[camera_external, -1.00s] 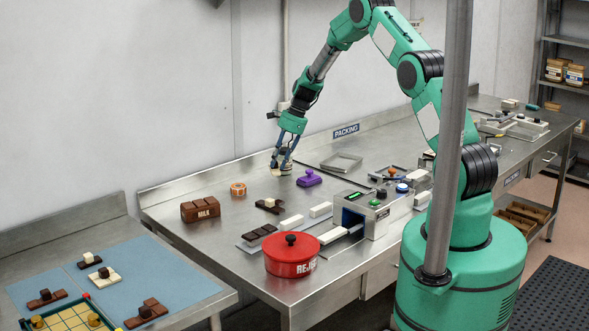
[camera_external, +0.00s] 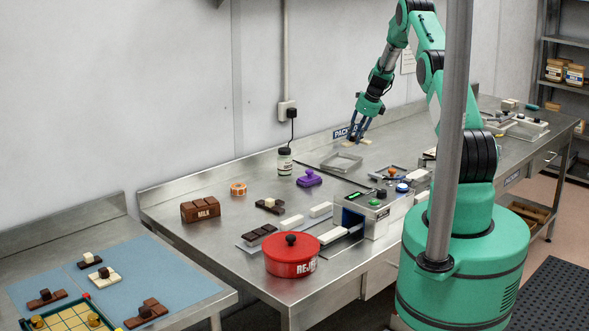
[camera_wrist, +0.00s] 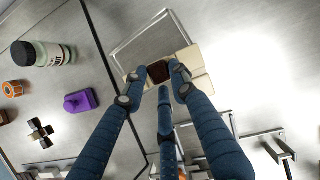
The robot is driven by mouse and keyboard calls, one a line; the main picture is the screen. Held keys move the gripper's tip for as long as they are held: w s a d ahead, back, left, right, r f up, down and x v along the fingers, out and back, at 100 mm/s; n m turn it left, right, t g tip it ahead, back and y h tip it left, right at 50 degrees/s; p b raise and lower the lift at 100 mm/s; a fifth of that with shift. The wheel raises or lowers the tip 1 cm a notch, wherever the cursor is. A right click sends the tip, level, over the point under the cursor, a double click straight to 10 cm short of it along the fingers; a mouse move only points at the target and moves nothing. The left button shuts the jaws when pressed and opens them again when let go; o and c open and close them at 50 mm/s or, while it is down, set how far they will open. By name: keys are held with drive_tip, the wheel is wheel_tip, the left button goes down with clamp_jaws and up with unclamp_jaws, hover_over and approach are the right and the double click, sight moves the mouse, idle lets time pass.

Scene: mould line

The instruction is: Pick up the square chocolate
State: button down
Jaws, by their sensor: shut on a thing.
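My gripper (camera_external: 355,136) is shut on a dark brown knob (camera_wrist: 159,72) on top of a cream chocolate (camera_wrist: 190,60). The chocolate's flat pieces spread out on both sides beneath the fingertips. The fingers partly hide it, so I cannot tell its full outline. In the external view the cream chocolate (camera_external: 351,143) shows at the fingertips, near the back wall and the PACKING sign. Its height above the bench is hard to tell.
A shallow metal tray (camera_external: 342,169) lies just in front of my gripper. A white-labelled jar (camera_external: 285,161), a purple block (camera_external: 309,178) and an orange tape roll (camera_external: 238,189) stand to the left. A red REJECT pot (camera_external: 291,263) and a machine (camera_external: 378,222) stand nearer the front.

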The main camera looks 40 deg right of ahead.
drive_tip(key=s+d+m, duration=0.2)
drive_tip(key=s+d, duration=0.2)
drive_tip(key=d, duration=0.3)
drive_tip(key=s+d+m+h+p, duration=0.1)
drive_tip(key=s+d, duration=0.3)
drive_tip(key=d, duration=0.4)
drive_tip(key=s+d+m+h+p, duration=0.1)
drive_tip(key=s+d, duration=0.3)
drive_tip(key=d, duration=0.4)
drive_tip(key=shift+s+r+m, duration=0.15)
drive_tip(key=shift+r+m, duration=0.2)
drive_tip(key=shift+m, duration=0.55)
drive_tip(key=shift+d+r+p, duration=0.1)
drive_tip(key=shift+r+p, duration=0.05)
drive_tip(key=shift+p, duration=0.6)
drive_tip(key=shift+n+p, duration=0.3)
drive_tip(key=shift+p, duration=0.05)
drive_tip(key=shift+f, duration=0.3)
drive_tip(key=shift+f+p, duration=0.35)
drive_tip(key=shift+f, duration=2.4)
drive_tip(key=shift+f+p, duration=0.35)
drive_tip(key=shift+f, duration=1.75)
